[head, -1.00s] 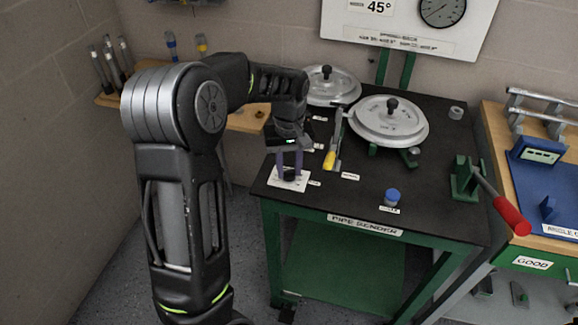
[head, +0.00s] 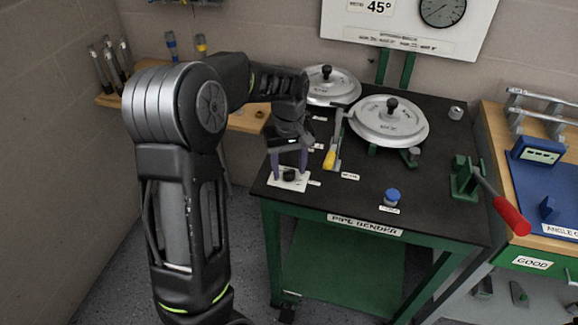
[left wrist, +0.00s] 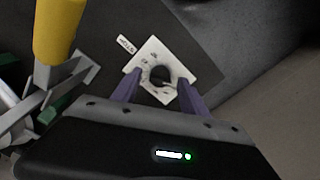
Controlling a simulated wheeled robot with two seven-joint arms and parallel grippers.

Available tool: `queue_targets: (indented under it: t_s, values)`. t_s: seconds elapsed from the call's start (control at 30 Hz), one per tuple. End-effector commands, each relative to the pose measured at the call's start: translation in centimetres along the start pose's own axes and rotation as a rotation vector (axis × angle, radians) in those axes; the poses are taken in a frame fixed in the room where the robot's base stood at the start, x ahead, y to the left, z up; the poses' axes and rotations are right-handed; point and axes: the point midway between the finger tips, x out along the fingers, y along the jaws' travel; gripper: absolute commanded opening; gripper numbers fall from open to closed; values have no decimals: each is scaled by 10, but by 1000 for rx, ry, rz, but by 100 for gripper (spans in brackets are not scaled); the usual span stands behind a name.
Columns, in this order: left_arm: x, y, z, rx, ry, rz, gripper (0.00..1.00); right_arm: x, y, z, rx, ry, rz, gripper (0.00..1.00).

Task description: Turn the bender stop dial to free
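The bender stop dial (head: 289,175) is a small dark knob on a white square plate at the left front corner of the black bench top. In the left wrist view the dial (left wrist: 160,76) shows as a dark round shape on the white plate (left wrist: 150,54). My left gripper (head: 289,166) points down over the dial, its two purple fingers spread on either side. In the left wrist view the fingers (left wrist: 158,88) stand apart, with gaps to the knob. The dial's setting is too small to read. My right gripper is out of view.
A yellow-handled lever (head: 330,160) stands just right of the gripper. Round grey bender wheels (head: 388,125) sit behind it. A blue button (head: 392,194) is near the front edge, and a red-handled lever (head: 511,214) is at the right. The front middle of the bench is mostly clear.

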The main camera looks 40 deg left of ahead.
Motion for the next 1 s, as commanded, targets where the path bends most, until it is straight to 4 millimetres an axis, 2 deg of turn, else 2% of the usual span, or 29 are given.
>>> queue_targets:
  t_s: [0.33,0.73,0.83,1.0]
  values:
    - [-7,1,0,1,1,1,51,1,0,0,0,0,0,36]
    - [-66,1,0,1,2,2,51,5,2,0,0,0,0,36]
    - [-75,0,0,1,1,1,51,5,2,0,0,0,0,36]
    - [-78,0,0,0,-1,-1,51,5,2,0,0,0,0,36]
